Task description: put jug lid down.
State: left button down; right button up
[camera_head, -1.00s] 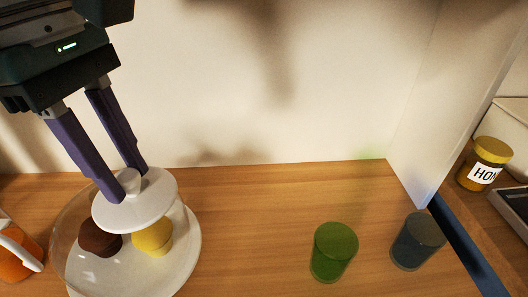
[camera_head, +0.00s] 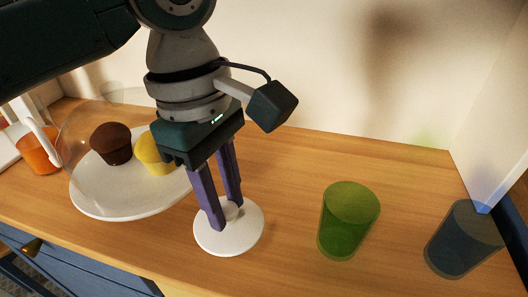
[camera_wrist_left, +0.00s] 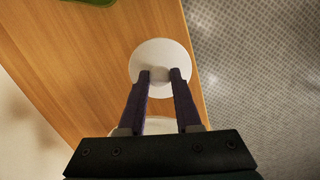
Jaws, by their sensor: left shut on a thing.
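The jug lid (camera_head: 246,240) is a round white disc with a small knob on top. My left gripper (camera_head: 228,212) points down and is shut on the knob. The lid is level, at or just above the wooden counter, between the muffin plate and the green glass; I cannot tell if it touches the wood. In the left wrist view the lid (camera_wrist_left: 150,50) sits between the fingertips (camera_wrist_left: 160,74), close to the counter's edge. A jug (camera_head: 38,158) with orange contents and a white handle stands at the far left. My right gripper is not in view.
A white plate (camera_head: 110,208) with a brown muffin (camera_head: 111,145) and a yellow one (camera_head: 152,153) lies left, under a clear dome. A green glass (camera_head: 347,222) and a dark blue glass (camera_head: 463,242) stand right. Bare counter (camera_head: 290,185) lies behind the lid.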

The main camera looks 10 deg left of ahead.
aim_at(229, 229)
pick_arm(q)
notch_tip(229, 229, down, 6)
jog(key=shift+r+b, duration=0.2)
jog(key=shift+b, duration=0.5)
jog(key=shift+f, duration=0.15)
jog(key=shift+f, duration=0.15)
jog(key=c, duration=0.6)
grip_release()
